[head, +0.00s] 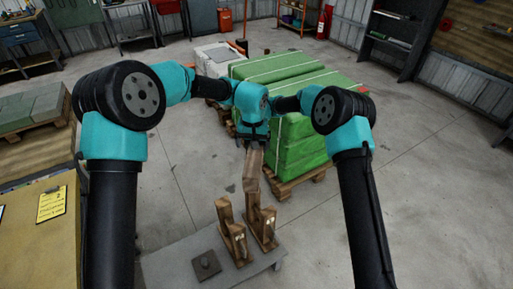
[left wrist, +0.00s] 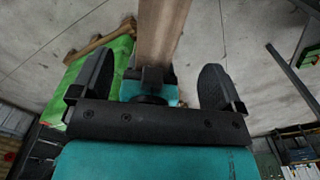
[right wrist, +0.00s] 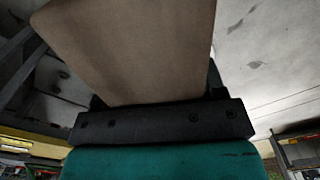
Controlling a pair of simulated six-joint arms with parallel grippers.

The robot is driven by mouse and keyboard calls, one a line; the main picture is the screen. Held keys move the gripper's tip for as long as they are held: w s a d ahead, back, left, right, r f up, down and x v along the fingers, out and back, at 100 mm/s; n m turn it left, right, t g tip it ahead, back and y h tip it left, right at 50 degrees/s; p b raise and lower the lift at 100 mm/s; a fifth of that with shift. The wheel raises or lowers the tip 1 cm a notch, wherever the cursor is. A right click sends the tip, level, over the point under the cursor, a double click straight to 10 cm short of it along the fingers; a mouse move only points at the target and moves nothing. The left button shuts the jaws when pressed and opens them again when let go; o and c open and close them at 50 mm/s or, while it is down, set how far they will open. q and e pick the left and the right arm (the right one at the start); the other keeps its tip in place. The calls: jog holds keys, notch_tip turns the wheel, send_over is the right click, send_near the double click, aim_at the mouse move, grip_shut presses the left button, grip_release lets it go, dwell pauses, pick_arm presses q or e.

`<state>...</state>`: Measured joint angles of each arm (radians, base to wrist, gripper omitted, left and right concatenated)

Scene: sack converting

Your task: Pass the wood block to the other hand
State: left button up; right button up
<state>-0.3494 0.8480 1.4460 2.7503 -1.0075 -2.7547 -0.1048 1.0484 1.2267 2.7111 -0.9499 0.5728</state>
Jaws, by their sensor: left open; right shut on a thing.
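The wood block (head: 252,172) is a long brown piece that hangs below my two wrists, above a wooden stand (head: 236,238). My right gripper is shut on the block, which fills much of the right wrist view (right wrist: 130,45). My left gripper (left wrist: 157,82) is open, with its fingers apart on either side of the line of the block (left wrist: 163,32).
The stand's upright wooden pieces are on a low grey table (head: 165,265) with a dark square plate (head: 205,264). Green wrapped sacks (head: 300,140) on a pallet stand close behind my grippers. Open concrete floor lies to the right.

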pick_arm(q)
jog(key=shift+a, duration=0.1)
jog(key=s+a+f+n+t+y, duration=0.1)
jog(key=s+a+f+t+y, duration=0.1)
jog(key=a+f, duration=0.5)
jog(key=s+a+f+n+t+y, duration=0.1)
jog(key=a+f+t, duration=0.15)
jog(key=a, duration=0.85)
jog(key=s+a+f+n+t+y, duration=0.1)
jog(key=s+a+f+y, duration=0.1)
jog(key=a+f, duration=0.5)
jog(key=s+a+f+g+h, duration=0.1)
jog(key=s+f+h, duration=0.3)
jog(key=s, duration=0.7)
jog(key=s+a+f+n+g+h, duration=0.1)
jog(key=s+f+g+h, duration=0.2)
jog(key=s+f, duration=0.4)
jog(key=s+h, duration=0.1)
jog(key=s, duration=0.2)
jog(key=shift+s+f+g+h, duration=0.15)
jog(key=shift+s+g+h, duration=0.2)
jog(key=shift+s+h, duration=0.05)
